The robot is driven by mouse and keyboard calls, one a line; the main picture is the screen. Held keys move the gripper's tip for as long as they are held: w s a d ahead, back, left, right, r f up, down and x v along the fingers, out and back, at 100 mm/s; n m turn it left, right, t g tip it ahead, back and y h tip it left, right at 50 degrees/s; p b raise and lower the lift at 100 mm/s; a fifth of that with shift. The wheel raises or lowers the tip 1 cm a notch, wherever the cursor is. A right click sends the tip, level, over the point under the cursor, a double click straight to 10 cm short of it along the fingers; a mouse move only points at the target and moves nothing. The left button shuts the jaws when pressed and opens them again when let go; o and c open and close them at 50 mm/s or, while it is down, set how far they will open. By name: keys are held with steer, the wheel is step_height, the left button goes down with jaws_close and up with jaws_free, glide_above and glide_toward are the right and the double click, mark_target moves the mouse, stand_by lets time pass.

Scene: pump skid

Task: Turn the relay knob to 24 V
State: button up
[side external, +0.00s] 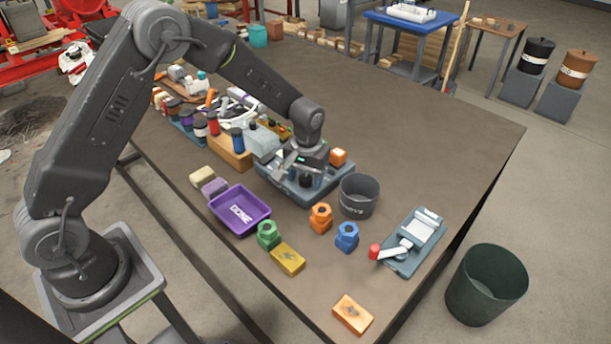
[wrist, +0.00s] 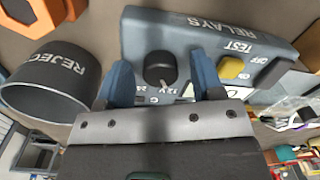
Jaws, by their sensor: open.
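The relay panel (wrist: 225,35) is a blue-grey box marked RELAYS and TEST, and its side also shows in the side external view (side external: 272,178). The relay knob (wrist: 160,68) is round and black with a small white pointer mark near the partly hidden 12V and 24 labels. I cannot tell its exact setting. My gripper (wrist: 163,78) is open, with one blue finger on each side of the knob and gaps between. In the side external view my gripper (side external: 303,165) is low over the panel and hides part of it. A yellow switch (wrist: 232,67) sits between OFF and ON marks.
A grey REJECT bin (side external: 358,196) stands close beside the panel. A purple DONE tray (side external: 240,226) and several coloured fittings lie in front. Bottles and a wooden block (side external: 228,155) crowd the left. A lever device (side external: 408,255) is at the right.

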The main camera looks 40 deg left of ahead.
steer(key=c, duration=0.9)
steer(key=shift+m, duration=0.4)
steer(key=m, duration=0.5)
steer(key=shift+m, duration=0.3)
steer(key=m, duration=0.5)
steer(key=shift+a, duration=0.1)
steer(key=shift+m, duration=0.4)
steer(key=o, duration=0.9)
